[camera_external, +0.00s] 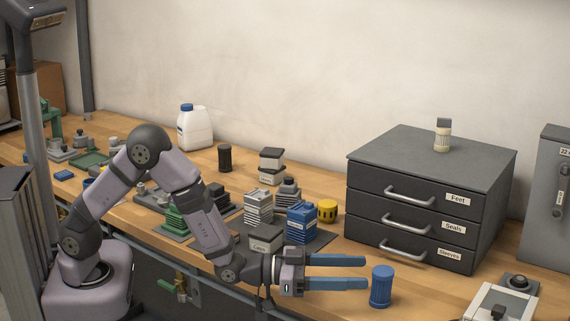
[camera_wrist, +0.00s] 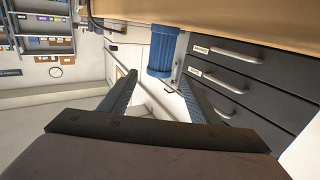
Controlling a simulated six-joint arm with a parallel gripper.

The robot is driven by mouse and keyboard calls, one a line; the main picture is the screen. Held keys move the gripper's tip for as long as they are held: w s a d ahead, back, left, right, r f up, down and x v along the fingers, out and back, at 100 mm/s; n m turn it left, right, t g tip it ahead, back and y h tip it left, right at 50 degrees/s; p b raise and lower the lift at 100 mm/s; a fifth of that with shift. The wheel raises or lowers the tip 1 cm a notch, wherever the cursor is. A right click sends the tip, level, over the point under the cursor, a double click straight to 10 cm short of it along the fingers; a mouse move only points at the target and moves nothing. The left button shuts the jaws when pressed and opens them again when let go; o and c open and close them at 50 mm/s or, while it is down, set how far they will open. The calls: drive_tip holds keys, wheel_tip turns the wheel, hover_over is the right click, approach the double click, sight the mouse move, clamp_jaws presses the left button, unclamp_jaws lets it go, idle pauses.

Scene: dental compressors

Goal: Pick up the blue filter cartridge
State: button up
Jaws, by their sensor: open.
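The blue filter cartridge (camera_external: 381,287) is a short ribbed cylinder with a wider cap, standing upright on the bench near its front edge. My gripper (camera_external: 366,272) is open and empty, its two blue fingers reaching right, with the tips just left of the cartridge. In the wrist view the cartridge (camera_wrist: 162,55) shows beyond the open fingertips (camera_wrist: 158,77), roughly in line with the gap between them. It does not look held. Whether a fingertip touches it cannot be told.
A dark drawer cabinet (camera_external: 430,165) stands behind the cartridge. A blue finned part (camera_external: 301,223), a yellow cylinder (camera_external: 327,211) and grey parts stand left of it, behind my gripper. A pale box (camera_external: 500,303) is at the front right. Bare bench lies around the cartridge.

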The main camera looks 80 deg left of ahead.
sight(374, 270)
drive_tip(key=shift+f+p+x, duration=0.15)
drive_tip(key=shift+p+x, duration=0.2)
drive_tip(key=shift+x, duration=0.85)
drive_tip(key=shift+f+p+x, duration=0.15)
drive_tip(key=shift+p+x, duration=0.15)
drive_tip(key=shift+x, duration=0.85)
drive_tip(key=shift+d, duration=0.1)
drive_tip(key=c, duration=1.2)
